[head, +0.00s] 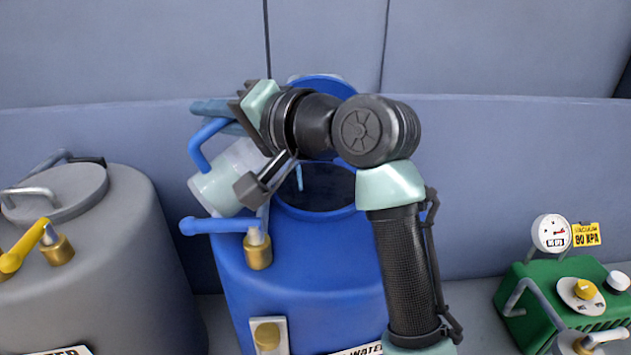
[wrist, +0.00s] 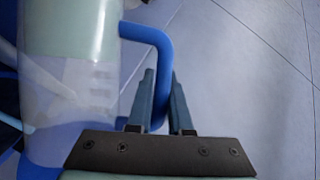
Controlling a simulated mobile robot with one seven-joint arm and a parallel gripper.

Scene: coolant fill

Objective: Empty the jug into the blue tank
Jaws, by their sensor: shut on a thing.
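The blue tank (head: 305,270) stands in the middle of the head view, its round mouth open and its blue lid (head: 322,86) raised behind. The translucent jug (head: 222,187) is tilted well over at the left of the mouth, with pale green in its lower-left end; my arm hides its right end. A thin pale streak (head: 299,177) shows in the mouth; I cannot tell if it is liquid. My gripper (wrist: 162,78) is shut on the jug's blue handle (wrist: 137,32). The jug fills the left of the wrist view (wrist: 85,90).
A blue lever (head: 218,226) on a brass fitting (head: 258,251) sits at the tank's front left, just below the jug. A grey tank (head: 110,265) stands left. A green unit (head: 530,300) with a gauge (head: 551,233) stands right. A grey-blue wall closes the back.

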